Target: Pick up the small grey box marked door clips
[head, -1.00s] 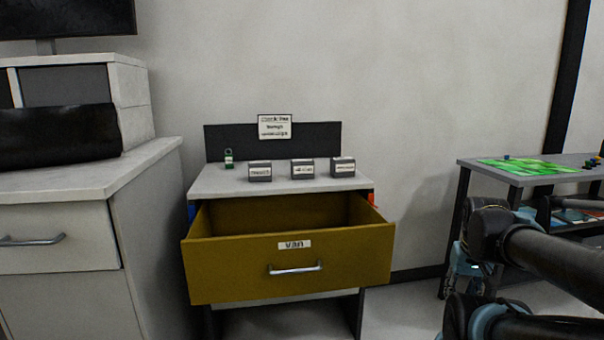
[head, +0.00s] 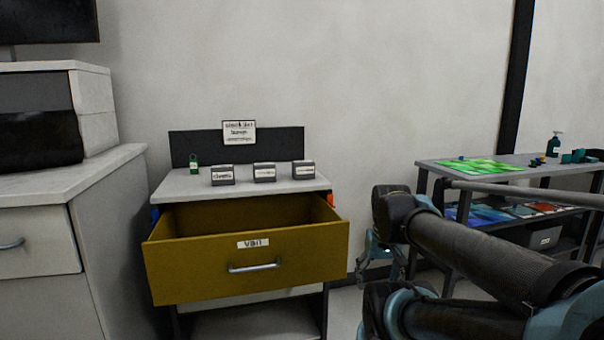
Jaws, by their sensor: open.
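Three small grey boxes with white labels stand in a row on top of a grey drawer cabinet: a left box (head: 223,175), a middle box (head: 264,172) and a right box (head: 303,170). Their labels are too blurred to tell which is marked door clips. My gripper (head: 380,262) hangs low to the right of the cabinet, partly hidden by my arm. It is open and apart from the boxes.
The cabinet's mustard drawer (head: 190,272), labelled van, stands pulled out and empty-looking. A small green-labelled item (head: 194,163) stands left of the boxes. A white counter (head: 60,185) is at left. A table (head: 530,170) with green sheets is at right.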

